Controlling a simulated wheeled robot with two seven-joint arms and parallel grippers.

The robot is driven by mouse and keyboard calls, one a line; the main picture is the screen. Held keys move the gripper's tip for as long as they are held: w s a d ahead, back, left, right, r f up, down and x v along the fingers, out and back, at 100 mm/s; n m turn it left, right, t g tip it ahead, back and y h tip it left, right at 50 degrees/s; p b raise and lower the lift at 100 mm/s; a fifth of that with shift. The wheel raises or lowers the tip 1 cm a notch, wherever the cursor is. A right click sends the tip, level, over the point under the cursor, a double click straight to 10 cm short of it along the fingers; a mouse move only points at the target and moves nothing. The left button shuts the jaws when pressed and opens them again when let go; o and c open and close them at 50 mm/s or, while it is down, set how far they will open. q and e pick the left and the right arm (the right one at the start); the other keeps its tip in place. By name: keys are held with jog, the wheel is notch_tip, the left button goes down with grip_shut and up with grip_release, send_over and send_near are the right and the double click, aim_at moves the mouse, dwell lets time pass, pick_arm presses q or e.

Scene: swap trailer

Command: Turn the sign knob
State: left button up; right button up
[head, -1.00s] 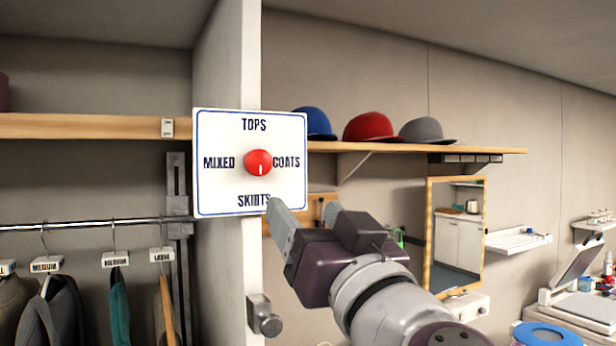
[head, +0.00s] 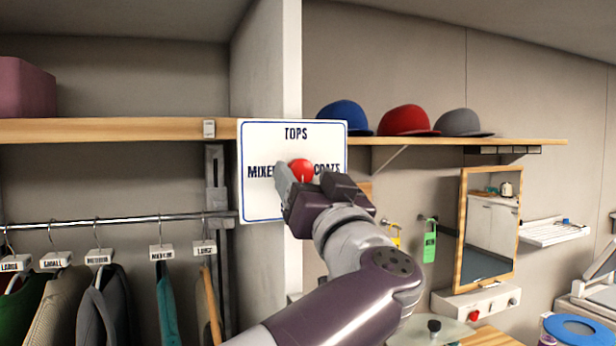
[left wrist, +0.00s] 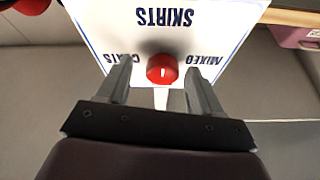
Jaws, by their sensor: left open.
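A white sign (head: 262,200) with a blue border stands on the end of the white partition. It reads TOPS at the top, MIXED at the left and COATS at the right; my gripper hides SKIRTS in the head view. My left gripper (head: 308,184) is open in front of the knob. In the left wrist view the sign is upside down, and the knob (left wrist: 162,69) shows between the two spread fingers; contact cannot be told. My right gripper is out of view.
A wooden shelf (head: 440,141) with blue, red and grey caps runs right of the sign. A clothes rail (head: 110,219) with several garments is at the left. A mirror (head: 490,220) and a green tag (head: 430,240) are at the right.

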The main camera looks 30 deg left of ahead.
pick_arm(q)
jog(key=shift+s+a, duration=0.15)
jog(key=c, duration=1.1)
jog(key=shift+o, duration=0.2)
jog(key=shift+n, duration=0.4)
